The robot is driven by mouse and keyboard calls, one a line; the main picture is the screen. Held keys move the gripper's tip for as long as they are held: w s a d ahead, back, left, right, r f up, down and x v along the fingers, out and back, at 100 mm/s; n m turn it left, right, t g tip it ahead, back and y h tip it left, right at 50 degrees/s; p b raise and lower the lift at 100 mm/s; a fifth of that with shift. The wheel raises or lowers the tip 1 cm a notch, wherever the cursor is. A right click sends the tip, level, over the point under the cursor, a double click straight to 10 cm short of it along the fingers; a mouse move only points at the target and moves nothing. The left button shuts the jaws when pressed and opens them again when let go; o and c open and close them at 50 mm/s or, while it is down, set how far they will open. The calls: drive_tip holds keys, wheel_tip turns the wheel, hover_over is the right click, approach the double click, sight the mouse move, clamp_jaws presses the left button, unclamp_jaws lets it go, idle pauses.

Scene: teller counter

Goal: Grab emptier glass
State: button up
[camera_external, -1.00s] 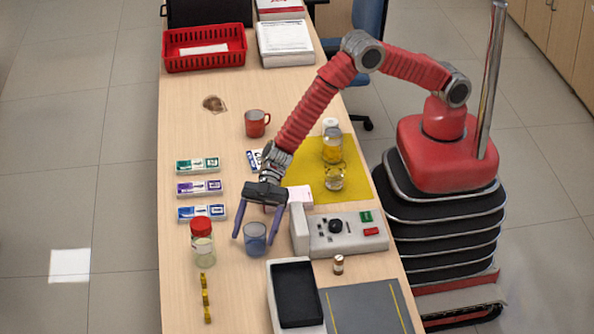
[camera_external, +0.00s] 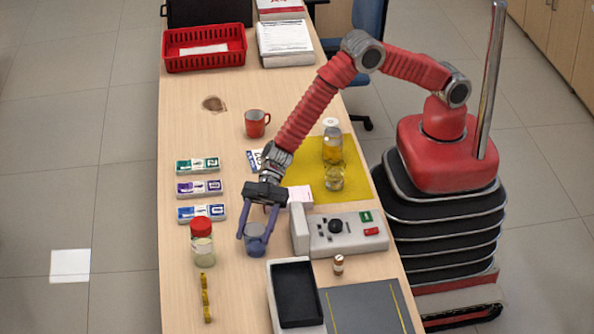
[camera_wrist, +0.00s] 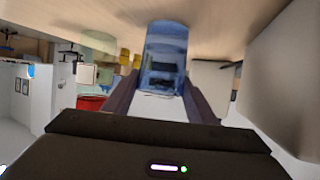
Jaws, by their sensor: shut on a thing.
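A blue see-through glass (camera_external: 255,244) stands upright on the counter. My gripper (camera_external: 256,236) is shut on it, with one finger on each side. In the wrist view the blue glass (camera_wrist: 166,58) sits between the two dark fingers (camera_wrist: 160,98). A clear glass with some yellowish content (camera_external: 334,177) stands on a yellow mat (camera_external: 352,190), in front of a clear bottle with a white cap and yellow content (camera_external: 332,145). How full the blue glass is cannot be made out.
A red-capped jar (camera_external: 202,245) stands left of the blue glass. A grey device (camera_external: 345,233) is close on its right, with a black-lined tray (camera_external: 296,292) in front. A small brown vial (camera_external: 338,265) and a red mug (camera_external: 256,123) also stand on the counter.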

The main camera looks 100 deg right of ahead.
drive_tip(key=shift+r, duration=0.25)
wheel_tip(320, 180, up, 10)
drive_tip(key=shift+f, duration=0.25)
idle(0.8)
